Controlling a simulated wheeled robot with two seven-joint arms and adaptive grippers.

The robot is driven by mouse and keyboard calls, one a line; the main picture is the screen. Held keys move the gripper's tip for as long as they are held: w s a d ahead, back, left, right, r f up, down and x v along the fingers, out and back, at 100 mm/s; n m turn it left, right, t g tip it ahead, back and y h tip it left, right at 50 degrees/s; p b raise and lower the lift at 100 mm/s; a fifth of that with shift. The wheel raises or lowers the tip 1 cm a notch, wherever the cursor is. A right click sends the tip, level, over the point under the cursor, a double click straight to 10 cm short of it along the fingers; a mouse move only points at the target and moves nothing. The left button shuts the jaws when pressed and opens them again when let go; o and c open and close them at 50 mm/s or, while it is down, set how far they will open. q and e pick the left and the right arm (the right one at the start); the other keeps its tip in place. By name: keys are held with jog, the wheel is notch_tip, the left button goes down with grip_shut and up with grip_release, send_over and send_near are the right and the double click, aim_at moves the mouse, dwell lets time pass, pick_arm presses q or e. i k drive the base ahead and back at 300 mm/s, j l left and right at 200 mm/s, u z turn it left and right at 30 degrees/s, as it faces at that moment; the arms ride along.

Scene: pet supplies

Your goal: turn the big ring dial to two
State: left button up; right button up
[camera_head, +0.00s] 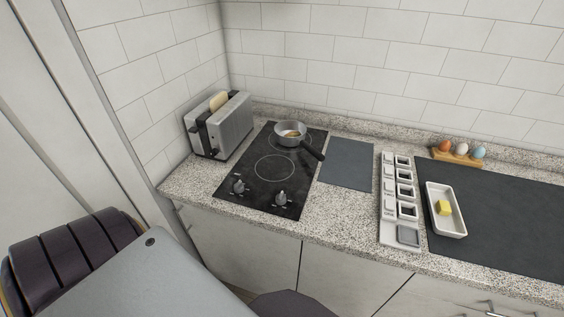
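A black cooktop (254,146) is set into the speckled counter. Two dials stand on its front part: a left dial (239,186) and a right dial (281,199). Their number markings are too small to read, and I cannot tell which one serves the big ring. A large ring outline (275,168) lies bare on the middle of the cooktop. A grey pan (287,129) with a dark handle stands on the rear burner, with something brownish in it. Neither of my grippers is in view.
A toaster (234,122) with bread stands left of the cooktop. To the right are a grey mat (348,164), a tray with several compartments (389,217), a white dish (434,222) with butter (443,208), and an egg holder (456,158). The pan handle (313,150) points toward the right front.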

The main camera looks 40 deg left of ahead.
aim_at(280, 199)
jog(key=i+j+u, duration=0.1)
jog(key=u, duration=0.25)
jog(key=i+j+u, duration=0.2)
jog(key=u, duration=0.2)
jog(key=i+j+u, duration=0.15)
jog(key=u, duration=0.2)
